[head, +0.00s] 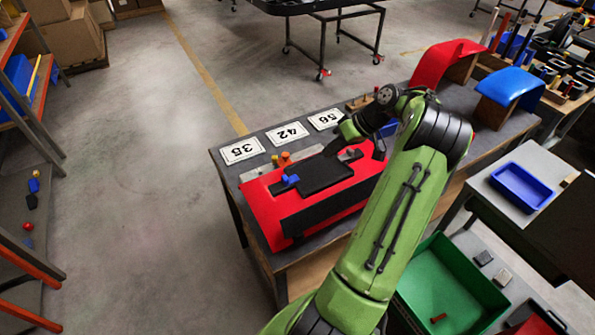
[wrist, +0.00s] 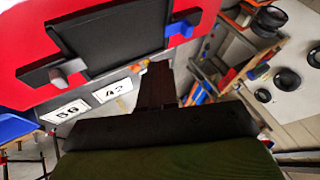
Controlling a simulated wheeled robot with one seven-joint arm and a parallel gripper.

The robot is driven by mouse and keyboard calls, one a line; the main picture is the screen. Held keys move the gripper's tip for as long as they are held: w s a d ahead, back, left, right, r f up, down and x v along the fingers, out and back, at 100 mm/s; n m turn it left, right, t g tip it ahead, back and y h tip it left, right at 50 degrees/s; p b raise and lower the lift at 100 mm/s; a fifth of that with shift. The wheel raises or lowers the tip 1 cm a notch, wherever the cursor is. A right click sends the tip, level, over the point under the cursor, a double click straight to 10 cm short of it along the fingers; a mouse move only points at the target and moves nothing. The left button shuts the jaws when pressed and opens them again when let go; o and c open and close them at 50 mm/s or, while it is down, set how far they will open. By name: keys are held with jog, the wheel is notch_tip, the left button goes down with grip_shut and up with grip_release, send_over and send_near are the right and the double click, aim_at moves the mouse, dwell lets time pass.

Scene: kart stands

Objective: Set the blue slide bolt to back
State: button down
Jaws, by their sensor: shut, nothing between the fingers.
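The blue slide bolt (head: 290,179) sits at the left side of a black plate (head: 322,173) on a red panel (head: 268,212) on the table. In the wrist view the blue bolt (wrist: 181,29) is at the upper right, beside the black plate (wrist: 110,35). My gripper (head: 333,148) is above the far edge of the panel, right of the bolt. It also shows in the wrist view (wrist: 157,68), its fingers together and empty, apart from the bolt.
Number cards (head: 287,133) lie along the table's far edge. An orange knob (head: 286,157) stands just behind the bolt. A grey knob (wrist: 57,76) shows in the wrist view. Red (head: 441,60) and blue (head: 511,84) curved covers stand at the right. Space above the panel's left is clear.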

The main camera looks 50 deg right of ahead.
jog(key=b, duration=0.2)
send_near(297, 180)
jog(key=w+f, duration=0.1)
jog(key=f, duration=0.1)
jog(key=w+f, duration=0.1)
jog(key=w, duration=0.1)
jog(key=shift+w+d+f, duration=0.2)
jog(key=shift+d+f, duration=0.15)
jog(key=shift+d, duration=0.05)
jog(key=a, duration=0.1)
jog(key=w+a, duration=0.1)
jog(key=a, duration=0.1)
jog(key=shift+w+a+f, duration=0.15)
jog(key=shift+w+f, duration=0.05)
jog(key=shift+f, duration=0.1)
jog(key=shift+w+a, duration=0.1)
jog(key=shift+a, duration=0.3)
jog(key=a, duration=0.2)
jog(key=w+a+b, duration=0.1)
jog(key=a, duration=0.1)
jog(key=shift+w, duration=0.15)
